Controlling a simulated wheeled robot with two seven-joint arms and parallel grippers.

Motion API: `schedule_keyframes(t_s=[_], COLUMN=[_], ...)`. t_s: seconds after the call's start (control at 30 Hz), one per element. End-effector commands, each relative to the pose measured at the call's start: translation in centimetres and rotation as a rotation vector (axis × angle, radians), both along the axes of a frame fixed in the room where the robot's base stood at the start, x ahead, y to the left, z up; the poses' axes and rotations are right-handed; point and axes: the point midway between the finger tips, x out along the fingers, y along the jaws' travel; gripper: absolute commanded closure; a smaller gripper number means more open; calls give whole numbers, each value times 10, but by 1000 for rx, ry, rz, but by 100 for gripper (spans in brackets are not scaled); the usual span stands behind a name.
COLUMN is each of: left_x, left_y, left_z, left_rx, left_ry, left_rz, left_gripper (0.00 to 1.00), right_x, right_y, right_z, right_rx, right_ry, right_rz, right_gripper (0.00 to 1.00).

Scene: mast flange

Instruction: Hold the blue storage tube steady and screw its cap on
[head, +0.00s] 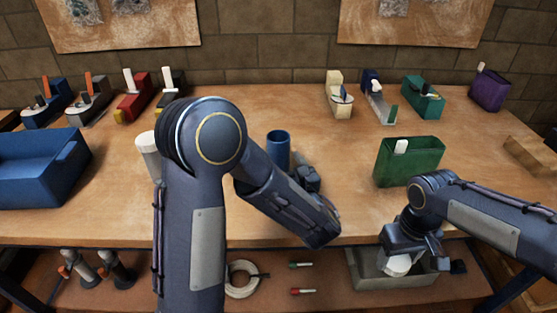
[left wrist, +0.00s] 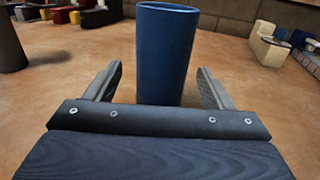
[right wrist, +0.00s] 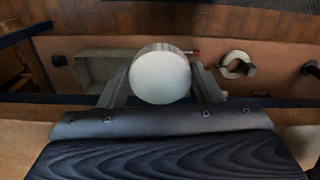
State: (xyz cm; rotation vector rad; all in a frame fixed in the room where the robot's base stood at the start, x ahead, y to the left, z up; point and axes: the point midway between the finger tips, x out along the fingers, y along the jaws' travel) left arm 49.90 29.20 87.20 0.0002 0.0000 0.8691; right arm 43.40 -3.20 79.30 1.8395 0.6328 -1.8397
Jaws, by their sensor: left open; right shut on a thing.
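The blue storage tube (head: 278,148) stands upright on the table near the middle, its top open. In the left wrist view the tube (left wrist: 166,55) rises between the two fingers of my left gripper (left wrist: 160,88). The fingers are spread, with a gap on each side of the tube. My right gripper (right wrist: 160,88) is shut on a round white cap (right wrist: 160,77). In the head view this cap (head: 397,264) hangs low at the right, in front of the table's front edge and over the lower shelf. My left arm hides part of the table left of the tube.
A green bin (head: 408,163) stands right of the tube and a blue bin (head: 40,170) at the far left. A white cylinder (head: 148,150) stands beside my left arm. A grey tray (head: 365,272) sits on the lower shelf.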

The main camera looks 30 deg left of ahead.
Motion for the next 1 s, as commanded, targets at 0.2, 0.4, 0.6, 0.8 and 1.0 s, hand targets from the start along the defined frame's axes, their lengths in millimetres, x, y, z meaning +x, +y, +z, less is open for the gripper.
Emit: schedule_keyframes(t_s=[0.2,0.4,0.6,0.8,1.0], left_x=[0,16,33,35,35], left_y=[0,19,37,38,38], left_z=[0,-2,-2,-2,-2], left_rx=[0,0,-1,1,0], left_ry=[0,0,-1,-1,0], left_rz=[1,6,3,0,0], left_gripper=[24,24,24,24,26], right_x=[0,0,0,0,0], right_y=[0,0,0,0,0], right_z=[0,1,2,2,2], right_rx=[0,0,0,0,0], right_ry=[0,0,0,0,0], right_rz=[0,0,0,0,0], right_gripper=[63,63,63,63,63])
